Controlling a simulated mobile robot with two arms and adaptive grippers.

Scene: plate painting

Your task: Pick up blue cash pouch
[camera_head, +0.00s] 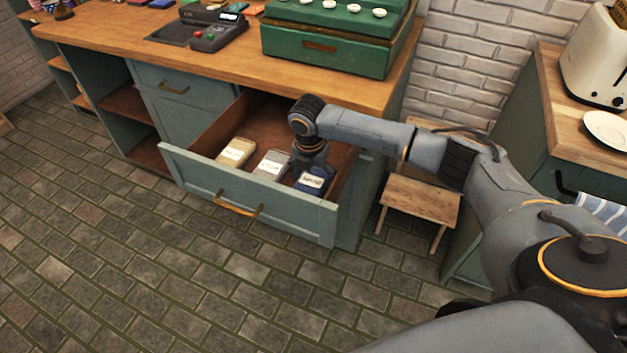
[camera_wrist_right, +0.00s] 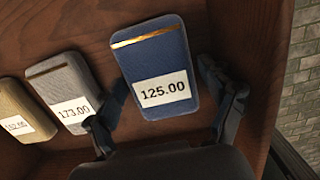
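The blue cash pouch (camera_wrist_right: 158,62) lies in the open drawer, with a white label reading 125.00. In the head view the blue pouch (camera_head: 313,180) is at the drawer's right end, partly covered by my right gripper (camera_head: 312,165). In the wrist view my right gripper (camera_wrist_right: 168,105) is open, with one finger on each side of the pouch's lower part. The fingers are close to its sides; whether they touch it I cannot tell. My left gripper is in neither view.
A grey pouch (camera_wrist_right: 66,90) and a beige pouch (camera_wrist_right: 20,112) lie left of the blue one. The drawer front (camera_head: 190,174) stands out from the counter. A green cash box (camera_head: 325,48) sits on the counter above. A small wooden stool (camera_head: 420,200) stands right of the cabinet.

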